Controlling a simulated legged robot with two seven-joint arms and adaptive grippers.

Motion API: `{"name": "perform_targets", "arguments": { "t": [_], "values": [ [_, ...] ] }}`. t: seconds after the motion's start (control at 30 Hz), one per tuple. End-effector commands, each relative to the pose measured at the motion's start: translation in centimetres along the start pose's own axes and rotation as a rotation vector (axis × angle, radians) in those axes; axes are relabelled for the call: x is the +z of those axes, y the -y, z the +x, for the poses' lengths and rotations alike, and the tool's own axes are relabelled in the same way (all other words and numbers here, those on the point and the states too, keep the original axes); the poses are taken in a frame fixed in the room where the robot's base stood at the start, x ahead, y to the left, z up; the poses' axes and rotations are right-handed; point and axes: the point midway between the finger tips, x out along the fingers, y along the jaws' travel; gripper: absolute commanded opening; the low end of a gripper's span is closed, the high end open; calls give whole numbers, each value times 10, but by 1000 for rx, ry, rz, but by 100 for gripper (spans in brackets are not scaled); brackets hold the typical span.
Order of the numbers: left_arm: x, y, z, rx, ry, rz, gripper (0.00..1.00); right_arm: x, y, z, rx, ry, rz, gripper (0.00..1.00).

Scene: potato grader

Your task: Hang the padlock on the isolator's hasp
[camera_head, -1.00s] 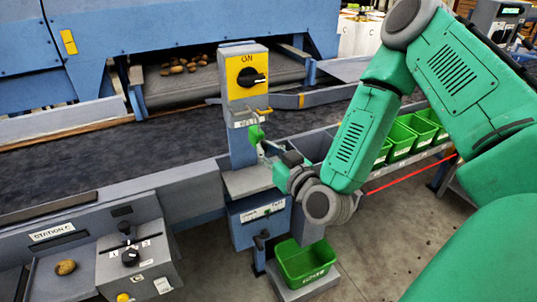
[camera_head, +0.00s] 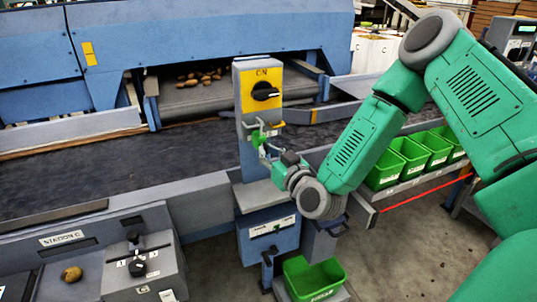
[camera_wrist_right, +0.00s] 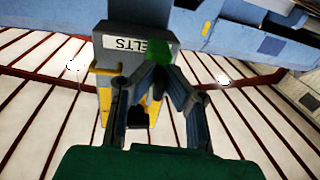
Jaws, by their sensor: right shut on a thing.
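The isolator is a grey post with a yellow face (camera_head: 248,97) and a black knob (camera_head: 265,91). Below the face, thin grey metal loops stand out from the post; I cannot tell the hasp from the padlock's shackle there. The green padlock (camera_head: 258,140) is in front of the post, just below the yellow face. My right gripper (camera_head: 267,151) is shut on the padlock from the lower right. In the right wrist view the padlock shows as a blurred green shape (camera_wrist_right: 157,52) beyond the fingertips, beside the isolator's label (camera_wrist_right: 130,44). Whether the shackle is around the hasp cannot be told. My left gripper is out of view.
A blue box (camera_head: 270,232) and a green bin (camera_head: 312,280) are below the post. Green crates (camera_head: 408,160) line the right side. The Station C panel (camera_head: 140,265) is at lower left, and a dark belt (camera_head: 110,165) runs behind.

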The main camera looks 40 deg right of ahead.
Motion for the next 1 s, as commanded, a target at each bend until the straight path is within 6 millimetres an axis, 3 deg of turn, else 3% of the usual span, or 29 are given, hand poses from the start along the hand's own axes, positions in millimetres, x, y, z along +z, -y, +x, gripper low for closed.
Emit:
{"name": "perform_targets", "arguments": {
  "t": [0.47,0.5,0.53,0.87,1.0],
  "values": [
    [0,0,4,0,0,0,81,5,2,0,-3,0,0,0],
    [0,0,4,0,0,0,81,5,2,0,-3,0,0,22],
    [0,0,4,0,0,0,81,5,2,0,-3,0,0,32],
    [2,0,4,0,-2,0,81,6,1,-1,-2,1,0,32],
    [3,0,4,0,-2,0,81,7,1,-14,-3,3,0,32]
  ]
}}
